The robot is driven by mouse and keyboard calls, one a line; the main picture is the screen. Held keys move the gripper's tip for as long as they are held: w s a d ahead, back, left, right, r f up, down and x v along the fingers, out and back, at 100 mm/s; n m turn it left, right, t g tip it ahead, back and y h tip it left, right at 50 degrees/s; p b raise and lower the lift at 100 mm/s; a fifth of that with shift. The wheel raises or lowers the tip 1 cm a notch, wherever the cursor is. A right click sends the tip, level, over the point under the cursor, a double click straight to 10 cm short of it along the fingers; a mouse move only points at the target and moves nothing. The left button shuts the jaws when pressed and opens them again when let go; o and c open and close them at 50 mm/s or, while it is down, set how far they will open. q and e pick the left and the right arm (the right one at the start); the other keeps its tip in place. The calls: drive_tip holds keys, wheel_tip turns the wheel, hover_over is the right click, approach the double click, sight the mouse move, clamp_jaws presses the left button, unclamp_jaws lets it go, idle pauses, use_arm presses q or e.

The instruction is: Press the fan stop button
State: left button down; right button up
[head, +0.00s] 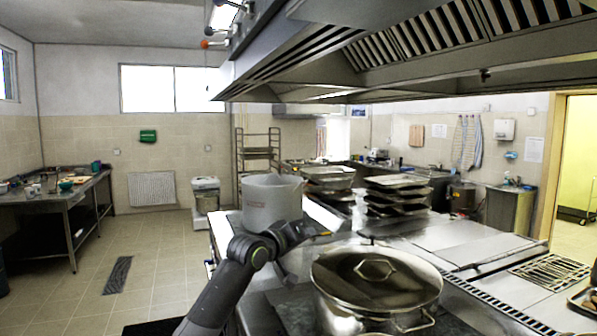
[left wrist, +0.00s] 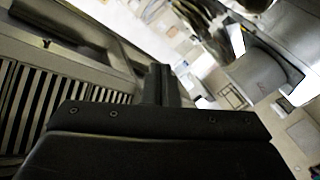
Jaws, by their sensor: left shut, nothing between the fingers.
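A red-orange knob (head: 205,44) and other small dark and metal fittings stick out from the left end of the extractor hood (head: 300,60) at the top of the head view. I cannot tell which of them is the fan stop button. My left gripper (head: 318,231) is low over the counter, between the white pot and the lidded stockpot, well below the hood and those fittings. Its closed fingers also show in the left wrist view (left wrist: 163,84), empty, with the hood's slatted filters to the left. My right gripper is in neither view.
A large lidded stockpot (head: 375,285) stands close in front on the counter. A white pot (head: 270,200) stands behind my left arm. Stacked trays (head: 398,195) sit farther back. The air between the counter and hood looks clear. Open floor (head: 150,255) lies to the left.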

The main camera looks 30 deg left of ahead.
use_arm(q)
drive_tip(key=s+r+n+t+h+p, duration=0.1)
drive_tip(key=s+r+t+h, duration=0.2)
drive_tip(key=r, duration=1.5)
drive_tip(key=s+r+t+h+p, duration=0.15)
drive_tip(key=s+r, duration=0.35)
drive_tip(key=r, duration=1.3)
drive_tip(key=s+a+r+t+h, duration=0.1)
drive_tip(key=s+r+h, duration=0.4)
drive_tip(key=s+r, duration=1.3)
wheel_tip(320, 180, up, 4)
drive_tip(key=shift+a+f+t, duration=0.1)
drive_tip(key=shift+a+t, duration=0.3)
drive_tip(key=shift+t, duration=0.45)
drive_tip(key=w+d+p, duration=0.2)
drive_tip(key=w+d, duration=0.3)
drive_tip(key=w, duration=0.1)
drive_tip(key=shift+w+d+p, duration=0.25)
drive_tip(key=shift+d+p, duration=0.1)
drive_tip(key=shift+d, duration=0.05)
